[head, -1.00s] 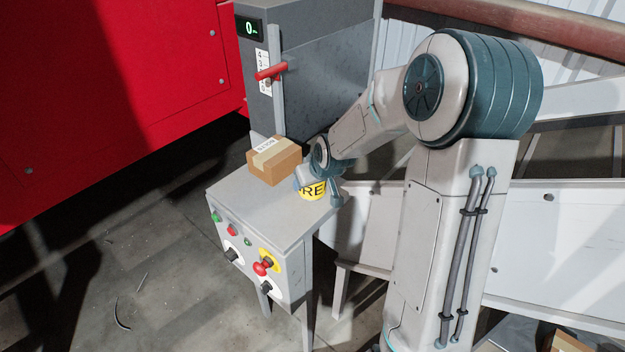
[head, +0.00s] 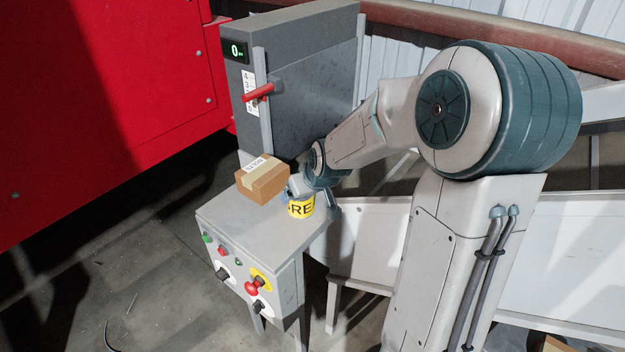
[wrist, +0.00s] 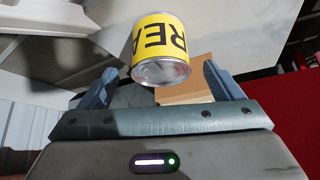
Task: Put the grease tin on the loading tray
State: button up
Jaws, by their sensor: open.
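The grease tin (head: 300,208) is a yellow-banded can with black letters. It stands upright on the grey control stand, partly hidden by my gripper in the head view. My gripper (head: 313,196) is low over the stand, right at the tin. In the wrist view the tin (wrist: 160,45) shows ahead of and between the two spread fingers of my gripper (wrist: 160,75). The fingers are open, with gaps on both sides of the tin. I cannot make out a loading tray in either view.
A cardboard box (head: 263,180) sits close to the tin's left; it also shows behind the tin in the wrist view (wrist: 190,92). The control stand (head: 245,228) has buttons on its front. A grey cabinet (head: 305,85) with a red handle rises behind. A red machine (head: 90,90) is at left.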

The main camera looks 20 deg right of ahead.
jog(key=s+r+p, duration=0.1)
jog(key=s+r, duration=0.3)
jog(key=s, duration=0.4)
jog(key=s+r+m+g+h+p, duration=0.1)
jog(key=s+r, duration=0.4)
jog(key=s, duration=0.3)
jog(key=s+r+m+g+p, duration=0.1)
jog(key=s+r, duration=0.4)
jog(key=s, duration=0.4)
jog(key=shift+a, duration=0.35)
jog(key=shift+f, duration=0.1)
